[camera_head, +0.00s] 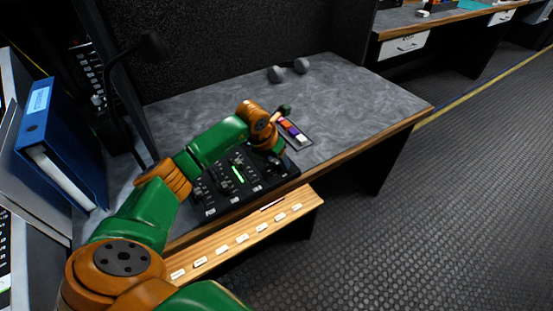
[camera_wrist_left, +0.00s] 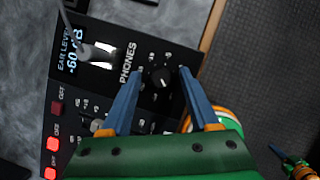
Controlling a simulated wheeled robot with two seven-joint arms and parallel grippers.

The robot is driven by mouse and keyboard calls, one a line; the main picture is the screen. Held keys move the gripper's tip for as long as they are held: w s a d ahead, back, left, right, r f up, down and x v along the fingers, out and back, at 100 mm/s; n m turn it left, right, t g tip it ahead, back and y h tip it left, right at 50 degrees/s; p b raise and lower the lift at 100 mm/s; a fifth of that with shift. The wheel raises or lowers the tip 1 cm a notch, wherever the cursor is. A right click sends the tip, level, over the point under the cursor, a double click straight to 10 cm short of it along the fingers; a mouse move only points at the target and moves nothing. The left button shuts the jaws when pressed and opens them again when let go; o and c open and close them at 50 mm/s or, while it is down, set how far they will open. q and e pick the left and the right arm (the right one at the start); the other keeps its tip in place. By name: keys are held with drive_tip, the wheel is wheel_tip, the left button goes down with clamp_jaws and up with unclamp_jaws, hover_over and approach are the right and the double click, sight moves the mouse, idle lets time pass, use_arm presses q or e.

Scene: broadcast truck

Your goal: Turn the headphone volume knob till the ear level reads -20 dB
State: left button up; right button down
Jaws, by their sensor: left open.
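The headphone volume knob (camera_wrist_left: 161,77) is a small black round knob beside the PHONES label in the left wrist view. My left gripper (camera_wrist_left: 158,72) is open, with its blue fingers on either side of the knob; I cannot tell whether they touch it. The ear level display (camera_wrist_left: 72,50) reads -60 dB. In the head view my left gripper (camera_head: 275,149) is over the right end of the black panel (camera_head: 213,209), where the arm hides the knob.
A grey plug or stalk (camera_wrist_left: 96,52) with a cable stands by the display. Lit red buttons (camera_wrist_left: 52,144) lie at lower left. On the desk (camera_head: 345,95) are a tray of coloured pieces (camera_head: 304,143) and grey round objects (camera_head: 276,74). A lamp (camera_head: 152,46) stands left.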

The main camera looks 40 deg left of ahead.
use_arm(q)
clamp_jaws()
drive_tip(key=shift+m, duration=0.3)
drive_tip(key=shift+f+m+h+b, duration=0.1)
drive_tip(key=shift+m+h+b, duration=0.5)
drive_tip(key=shift+m, duration=0.4)
drive_tip(key=shift+w+a+m+h+b, duration=0.1)
drive_tip(key=shift+m+h+b, duration=0.45)
drive_tip(key=shift+m, duration=1.05)
unclamp_jaws()
